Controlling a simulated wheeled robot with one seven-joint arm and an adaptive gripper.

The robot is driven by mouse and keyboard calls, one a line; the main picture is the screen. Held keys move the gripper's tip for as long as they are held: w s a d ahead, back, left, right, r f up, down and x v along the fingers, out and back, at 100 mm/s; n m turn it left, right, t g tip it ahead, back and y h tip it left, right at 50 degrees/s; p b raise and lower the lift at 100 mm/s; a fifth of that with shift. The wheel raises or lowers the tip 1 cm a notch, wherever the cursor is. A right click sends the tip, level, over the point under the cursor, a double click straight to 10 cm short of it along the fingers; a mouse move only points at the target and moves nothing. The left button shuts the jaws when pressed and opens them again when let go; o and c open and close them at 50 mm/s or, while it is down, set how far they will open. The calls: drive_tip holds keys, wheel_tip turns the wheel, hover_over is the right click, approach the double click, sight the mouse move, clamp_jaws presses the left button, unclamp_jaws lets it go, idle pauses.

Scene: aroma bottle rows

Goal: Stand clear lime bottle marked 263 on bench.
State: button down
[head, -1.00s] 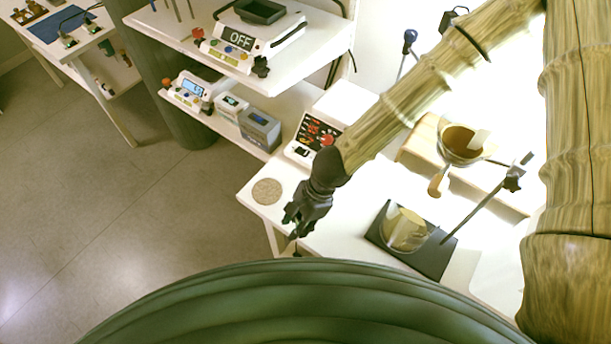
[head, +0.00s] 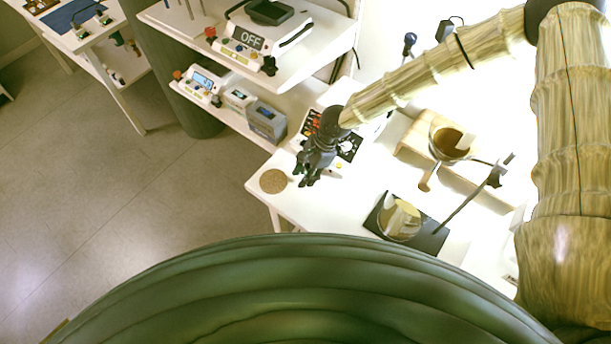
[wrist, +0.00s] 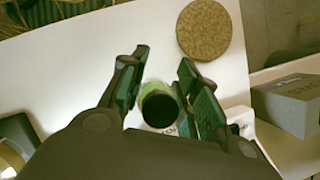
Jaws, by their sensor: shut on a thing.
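My gripper (head: 308,176) is over the left end of the white bench (head: 333,207), just right of the round cork mat (head: 273,181). In the wrist view my gripper (wrist: 164,72) is shut on a lime-green bottle (wrist: 152,90) with a dark round top. The bottle is between the green finger pads and is seen nearly end-on. A white label shows in part at its side, but its number cannot be read. In the head view the fingers hide the bottle. I cannot tell whether its base touches the bench.
The cork mat also shows in the wrist view (wrist: 210,30). A control box with red markings (head: 349,148) is close behind my gripper. A dark stand with a glass vessel (head: 400,219) is to the right. Shelves with a scale (head: 262,38) are behind on the left. Bench around the mat is clear.

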drive_tip(key=shift+w, duration=0.35)
drive_tip(key=shift+w+f+b, duration=0.1)
drive_tip(key=shift+f+b, duration=0.15)
drive_tip(key=shift+b, duration=0.1)
drive_tip(key=shift+w+f+b, duration=0.1)
drive_tip(key=shift+f+b, duration=0.8)
drive_tip(key=shift+f, duration=0.55)
drive_tip(key=shift+f, duration=0.15)
drive_tip(key=c, duration=1.1)
unclamp_jaws()
drive_tip(key=shift+o, duration=0.2)
drive_tip(key=b+v, duration=0.3)
drive_tip(key=v, duration=0.9)
